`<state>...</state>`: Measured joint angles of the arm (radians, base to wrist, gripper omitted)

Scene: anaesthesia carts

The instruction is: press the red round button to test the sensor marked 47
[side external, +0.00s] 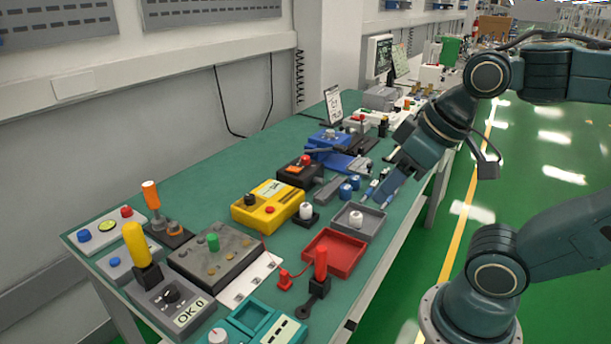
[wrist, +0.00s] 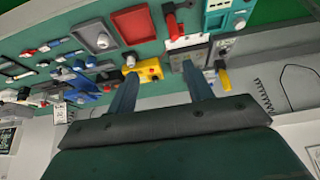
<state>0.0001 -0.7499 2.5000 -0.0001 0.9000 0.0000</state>
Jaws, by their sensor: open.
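My gripper (side external: 376,190) is open and empty, held above the right part of the bench; its two fingers (wrist: 161,74) show spread in the wrist view. A yellow box (side external: 262,204) on the bench has a red round button (side external: 269,210), a dark knob and a label too small to read. The yellow box also appears in the wrist view (wrist: 148,70), seen between the fingertips but apart from them. Other red round buttons show on a grey panel (side external: 100,231) at the far left and on a black box (side external: 300,172). I cannot read a 47 anywhere.
A red tray (side external: 334,252) and a grey tray (side external: 358,222) lie near the front edge. A tall red handle (side external: 321,263) and a yellow handle (side external: 136,245) stick up. A blue device (side external: 330,143) stands behind. Bare green bench lies along the wall.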

